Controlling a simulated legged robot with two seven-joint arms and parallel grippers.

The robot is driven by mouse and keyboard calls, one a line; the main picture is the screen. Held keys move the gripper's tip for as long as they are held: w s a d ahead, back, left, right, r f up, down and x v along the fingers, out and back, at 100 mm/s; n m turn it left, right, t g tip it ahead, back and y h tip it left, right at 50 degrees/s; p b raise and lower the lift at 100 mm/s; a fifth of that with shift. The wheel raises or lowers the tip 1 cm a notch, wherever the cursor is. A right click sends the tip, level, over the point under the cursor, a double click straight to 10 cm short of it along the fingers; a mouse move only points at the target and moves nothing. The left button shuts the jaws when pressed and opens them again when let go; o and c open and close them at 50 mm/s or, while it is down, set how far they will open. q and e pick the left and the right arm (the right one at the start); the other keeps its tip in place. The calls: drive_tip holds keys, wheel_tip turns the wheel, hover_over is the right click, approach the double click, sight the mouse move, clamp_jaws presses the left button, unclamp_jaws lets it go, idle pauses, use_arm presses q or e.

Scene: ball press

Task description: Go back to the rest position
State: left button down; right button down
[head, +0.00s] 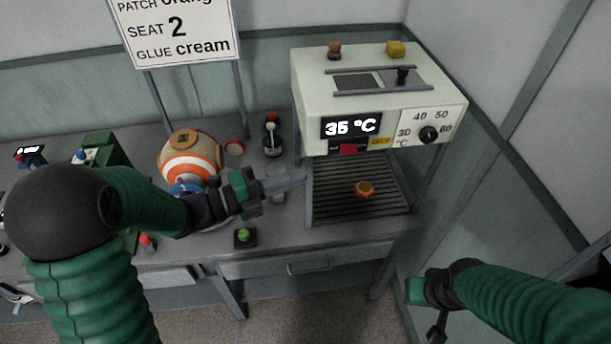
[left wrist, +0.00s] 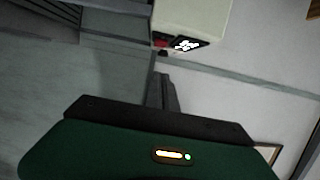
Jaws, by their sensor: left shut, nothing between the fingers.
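My left gripper (head: 286,182) is shut and empty. It reaches over the bench, just left of the open bay of the cream press machine (head: 375,85). In the left wrist view its narrow fingers (left wrist: 165,92) point toward the machine, whose display shows at the top. My right arm comes in at the lower right of the head view. Its gripper (head: 428,305) hangs in front of the bench, beside the right wall; whether its jaws are open is unclear. A small orange piece (head: 364,188) lies on the machine's slatted rack (head: 340,205).
A striped ball (head: 190,155) sits behind my left forearm. A green button (head: 243,236) is at the bench's front edge. A sign (head: 175,30) stands at the back, reading seat 2, glue cream. The machine's display reads 35 °C. Floor in front of the bench is clear.

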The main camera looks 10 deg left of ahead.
use_arm(q)
drive_tip(key=w+a+f+n+t+y, duration=0.1)
drive_tip(key=w+a+f+n+y, duration=0.3)
drive_tip(key=a+f+n+y, duration=1.05)
drive_tip(key=s+d+f+n+g, duration=0.1)
drive_tip(key=s+d+n+g, duration=0.1)
drive_tip(key=s+n+g, duration=0.2)
drive_tip(key=s+d+f+n+g, duration=0.1)
drive_tip(key=s+d+n+g, duration=0.2)
drive_tip(key=s+n, duration=0.8)
drive_tip(key=s+g, duration=0.1)
drive_tip(key=s, duration=0.2)
drive_tip(key=shift+s+f, duration=0.35)
drive_tip(key=shift+s, duration=0.05)
